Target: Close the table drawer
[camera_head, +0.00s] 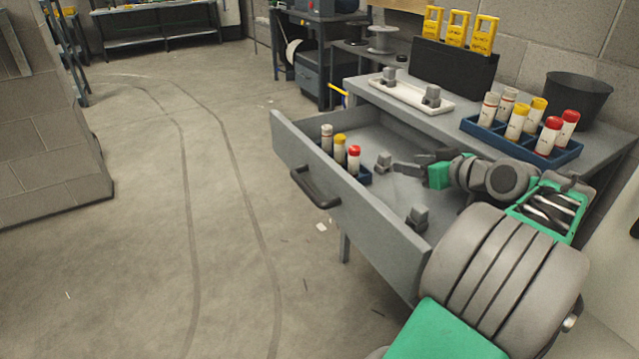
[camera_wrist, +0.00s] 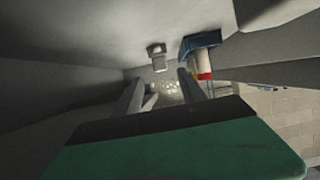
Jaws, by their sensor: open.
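The grey table drawer (camera_head: 345,215) stands pulled far out from the table (camera_head: 450,118), its dark handle (camera_head: 315,188) on the outside of the front panel. My gripper (camera_head: 402,168) is open and empty, reaching in from the right over the drawer's inside, behind the front panel. Whether it touches the drawer I cannot tell. In the wrist view my two fingers (camera_wrist: 160,93) are spread, with a small grey block (camera_wrist: 157,56) beyond them and a blue rack (camera_wrist: 200,41) with a red-capped tube beside them.
The tabletop holds a white tray (camera_head: 405,95), a blue tube rack (camera_head: 566,155), a black bin (camera_head: 578,98) and a dark holder (camera_head: 452,70). Open floor (camera_head: 140,230) lies left.

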